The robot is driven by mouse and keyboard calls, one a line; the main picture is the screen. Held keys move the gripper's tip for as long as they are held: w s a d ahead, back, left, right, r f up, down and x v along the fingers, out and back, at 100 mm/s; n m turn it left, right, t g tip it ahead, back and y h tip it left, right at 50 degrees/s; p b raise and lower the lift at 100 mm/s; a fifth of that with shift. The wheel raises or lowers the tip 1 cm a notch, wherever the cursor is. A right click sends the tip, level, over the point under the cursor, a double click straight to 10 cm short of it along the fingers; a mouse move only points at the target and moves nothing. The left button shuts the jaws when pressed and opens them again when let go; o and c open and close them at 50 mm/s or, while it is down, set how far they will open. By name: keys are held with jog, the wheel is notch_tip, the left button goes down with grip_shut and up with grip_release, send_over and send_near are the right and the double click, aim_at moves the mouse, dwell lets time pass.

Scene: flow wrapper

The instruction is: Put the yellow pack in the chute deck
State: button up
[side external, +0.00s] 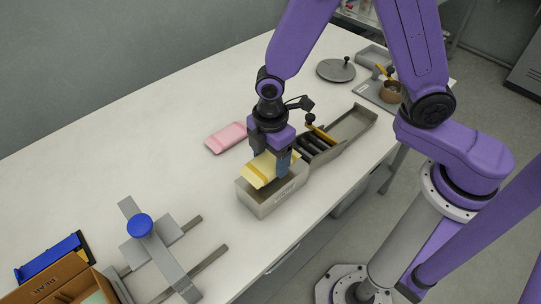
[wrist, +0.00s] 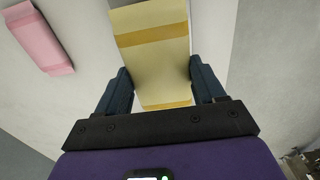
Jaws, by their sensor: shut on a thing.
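The yellow pack (side external: 257,172) is pale yellow with darker yellow bands. My gripper (side external: 271,165) is shut on it and holds it tilted over a grey open-topped box (side external: 266,205). In the wrist view the yellow pack (wrist: 152,50) sits between the two dark fingers of my gripper (wrist: 158,90). The pack's lower end is near the box's rim; I cannot tell whether it touches. The chute deck seems to be the grey sloped tray (side external: 356,124) with dark rollers, behind and to the right of the box.
A pink pack (side external: 226,137) lies on the white table left of my gripper. A blue-knobbed metal fixture (side external: 140,226) and a brown box (side external: 62,282) are at the front left. A round grey plate (side external: 336,70) is at the back. The table's left middle is clear.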

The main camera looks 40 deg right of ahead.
jog(key=shift+f, duration=1.45)
dwell(0.5)
jog(key=o, duration=1.1)
jog(key=shift+c, duration=0.2)
jog(key=shift+o, duration=0.2)
jog(key=shift+r, duration=4.05)
